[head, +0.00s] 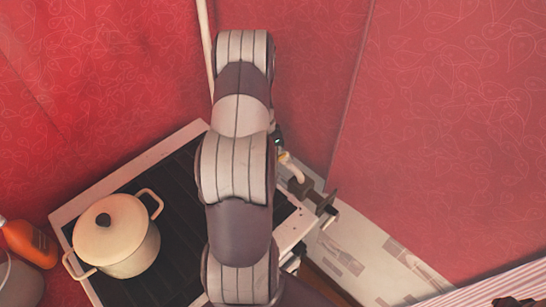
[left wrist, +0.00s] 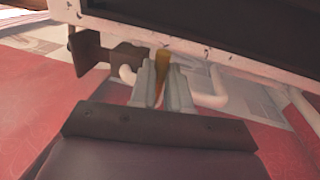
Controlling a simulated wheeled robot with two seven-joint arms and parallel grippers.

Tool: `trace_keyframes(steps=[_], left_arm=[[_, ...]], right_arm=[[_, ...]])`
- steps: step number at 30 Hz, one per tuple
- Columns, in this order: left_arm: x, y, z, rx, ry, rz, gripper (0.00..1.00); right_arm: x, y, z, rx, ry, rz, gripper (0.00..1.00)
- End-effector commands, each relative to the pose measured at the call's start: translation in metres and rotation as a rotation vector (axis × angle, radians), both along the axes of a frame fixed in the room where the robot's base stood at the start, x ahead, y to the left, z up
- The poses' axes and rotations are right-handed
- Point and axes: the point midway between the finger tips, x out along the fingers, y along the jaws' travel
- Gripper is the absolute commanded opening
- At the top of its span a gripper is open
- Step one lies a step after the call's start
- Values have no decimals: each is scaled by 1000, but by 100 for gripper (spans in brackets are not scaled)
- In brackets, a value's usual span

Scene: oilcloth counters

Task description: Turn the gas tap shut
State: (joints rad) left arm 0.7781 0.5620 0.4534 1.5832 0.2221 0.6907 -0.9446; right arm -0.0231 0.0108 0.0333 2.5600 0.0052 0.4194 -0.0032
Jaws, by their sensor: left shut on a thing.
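In the left wrist view my left gripper (left wrist: 162,70) is shut on the orange-yellow tap lever (left wrist: 162,61), which stands between its two pale fingers. A white gas pipe (left wrist: 212,92) runs behind the fingers, and a pale bent end shows left of them. In the head view my left arm covers the gripper and the lever. A short cream piece of pipe (head: 291,167) shows just right of the arm, by the stove's corner. The tap's body is mostly hidden. My right gripper is in neither view.
The white-framed stove (head: 88,192) carries a cream lidded pot (head: 130,245) at left. An orange bottle (head: 28,243) stands at the far left. Red walls stand behind.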

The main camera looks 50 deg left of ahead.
Motion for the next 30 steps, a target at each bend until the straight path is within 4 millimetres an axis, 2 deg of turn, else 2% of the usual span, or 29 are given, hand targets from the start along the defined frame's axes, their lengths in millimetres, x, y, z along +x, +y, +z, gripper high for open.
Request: trace_keyframes(steps=[14, 15, 17, 18, 26, 30], left_arm=[[-2, -1, -2, -3, 3, -16, 0], [-2, -1, -2, -3, 3, -16, 20], [-2, -1, -2, -3, 3, -15, 39], [-1, -1, -2, -3, 3, -15, 42], [-1, 0, 0, -1, 0, -13, 42], [0, 5, 17, 1, -2, -12, 42]], right_arm=[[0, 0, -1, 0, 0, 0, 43], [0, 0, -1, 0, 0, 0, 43], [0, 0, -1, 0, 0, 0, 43], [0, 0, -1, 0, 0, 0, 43], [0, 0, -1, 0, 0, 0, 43], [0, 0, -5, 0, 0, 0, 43]])
